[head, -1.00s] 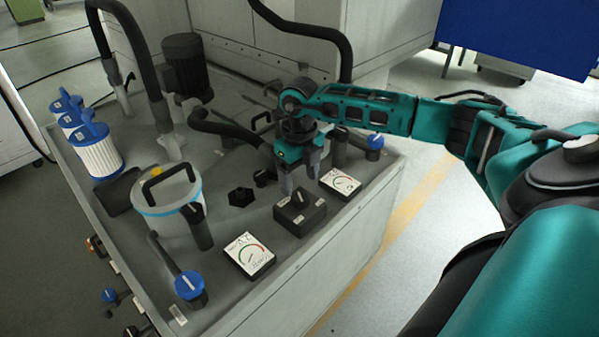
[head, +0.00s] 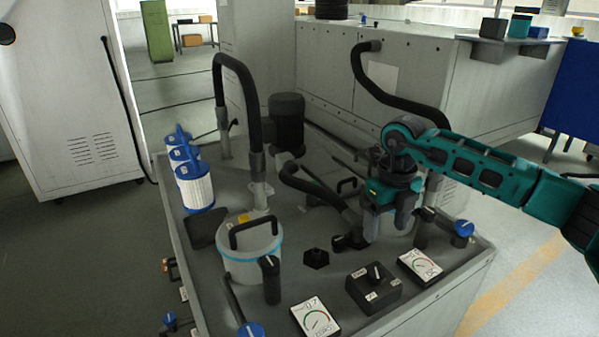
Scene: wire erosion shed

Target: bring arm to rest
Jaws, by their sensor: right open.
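My right gripper (head: 383,232) hangs at the end of my teal right arm, which comes in from the right. Its two grey fingers point down and are apart, with nothing seen between them. It is above the far right part of the grey bench top, behind the black switch box (head: 374,288) and the right gauge (head: 419,266). A pale round thing behind the gripper is partly hidden by it. My left gripper is not in the head view.
A lidded white canister (head: 252,262) stands front left of the gripper. A black hose (head: 318,190) runs close to the gripper's left. Blue-handled valves (head: 463,229), blue-and-white filters (head: 196,190) and a left gauge (head: 315,318) are around. Grey cabinets (head: 325,75) stand behind.

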